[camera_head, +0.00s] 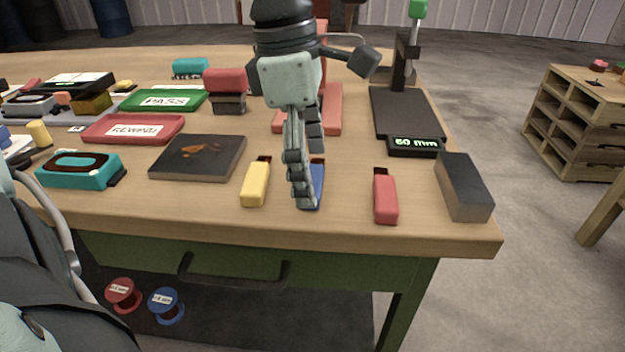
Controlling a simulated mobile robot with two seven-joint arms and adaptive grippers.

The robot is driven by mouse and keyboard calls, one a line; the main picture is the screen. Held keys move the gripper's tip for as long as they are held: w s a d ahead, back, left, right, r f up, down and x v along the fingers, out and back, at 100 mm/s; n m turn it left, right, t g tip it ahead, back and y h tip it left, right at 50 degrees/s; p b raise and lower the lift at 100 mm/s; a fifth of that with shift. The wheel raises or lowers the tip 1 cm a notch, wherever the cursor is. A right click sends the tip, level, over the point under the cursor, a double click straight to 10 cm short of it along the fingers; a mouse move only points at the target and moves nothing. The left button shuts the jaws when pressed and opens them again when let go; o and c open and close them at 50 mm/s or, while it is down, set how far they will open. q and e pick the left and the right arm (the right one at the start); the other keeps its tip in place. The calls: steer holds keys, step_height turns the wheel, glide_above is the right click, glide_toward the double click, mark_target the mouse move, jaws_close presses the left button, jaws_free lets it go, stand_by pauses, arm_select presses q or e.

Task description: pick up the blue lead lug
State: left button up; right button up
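A blue lug (317,186) lies on the workbench top near its front edge, partly hidden by my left gripper. A yellow lug (256,182) lies to its left and a red lug (385,196) to its right. My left gripper (309,176) points down over the blue lug, its fingers apart. One finger covers the blue lug's left side, and the other ends near its far end. I cannot tell whether either finger touches it. My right gripper is not in view.
A dark block (463,187) and a display reading 60 mm (414,146) stand at the right. A dark plate (198,157), a teal frame (81,170), a red REWIND tray (132,129) and a green PASS tray (164,100) are at the left. The bench's front strip (230,222) is clear.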

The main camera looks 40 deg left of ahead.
arm_select(q)
steer(key=shift+s, duration=0.1)
steer(key=c, duration=0.9)
steer(key=shift+c, duration=0.6)
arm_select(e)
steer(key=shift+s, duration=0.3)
arm_select(q)
steer(key=shift+s, duration=0.1)
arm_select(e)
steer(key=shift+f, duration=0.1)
